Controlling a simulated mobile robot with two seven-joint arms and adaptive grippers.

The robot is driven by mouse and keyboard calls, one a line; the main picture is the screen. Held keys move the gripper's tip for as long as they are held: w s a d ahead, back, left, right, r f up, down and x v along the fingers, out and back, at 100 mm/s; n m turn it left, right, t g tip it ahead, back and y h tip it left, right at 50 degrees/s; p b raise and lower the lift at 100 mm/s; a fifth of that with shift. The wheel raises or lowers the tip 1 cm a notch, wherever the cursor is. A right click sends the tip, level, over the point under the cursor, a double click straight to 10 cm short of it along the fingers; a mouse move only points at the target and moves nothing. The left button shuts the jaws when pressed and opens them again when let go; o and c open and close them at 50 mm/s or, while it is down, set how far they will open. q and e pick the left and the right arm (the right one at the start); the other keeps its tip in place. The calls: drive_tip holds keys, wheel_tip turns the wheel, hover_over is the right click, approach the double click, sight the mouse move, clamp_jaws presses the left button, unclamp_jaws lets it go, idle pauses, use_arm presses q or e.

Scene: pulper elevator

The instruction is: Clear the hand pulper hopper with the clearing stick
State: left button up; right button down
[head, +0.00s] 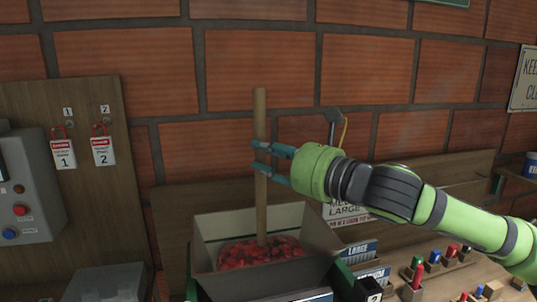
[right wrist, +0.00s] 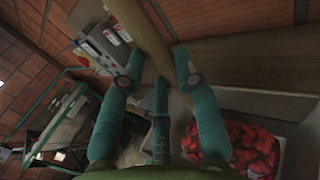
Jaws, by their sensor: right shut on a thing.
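The clearing stick (head: 260,130) is a tall, plain wooden rod. It stands nearly upright in the hopper (head: 318,228), a grey open box at the bottom middle of the head view. Its lower end goes into the red coffee cherries (head: 262,252), so its tip is hidden. My right gripper (head: 262,158) is shut on the stick around its middle, above the hopper rim. In the right wrist view the stick (right wrist: 146,38) runs between the fingers, and the cherries (right wrist: 255,145) lie at lower right. My left gripper is not in view.
A grey control box (head: 25,190) with buttons is at the left, beside two red-and-white tags (head: 82,152) on a wooden board. Cards (head: 362,252) and wooden blocks with coloured pieces (head: 412,285) stand right of the hopper. A brick wall is behind.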

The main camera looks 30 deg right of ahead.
sight(261, 97)
drive_tip(key=shift+r+p, duration=2.3)
drive_tip(key=shift+r, duration=0.05)
wheel_tip(261, 97, up, 3)
drive_tip(key=shift+f+p, duration=0.2)
drive_tip(key=shift+p, duration=1)
drive_tip(key=shift+d+r, duration=0.1)
drive_tip(key=shift+r, duration=1.3)
drive_tip(key=s+a+b, duration=0.6)
drive_tip(key=s+b, duration=0.2)
drive_tip(key=s, duration=0.4)
drive_tip(key=shift+s, duration=0.4)
drive_tip(key=shift+a, duration=0.1)
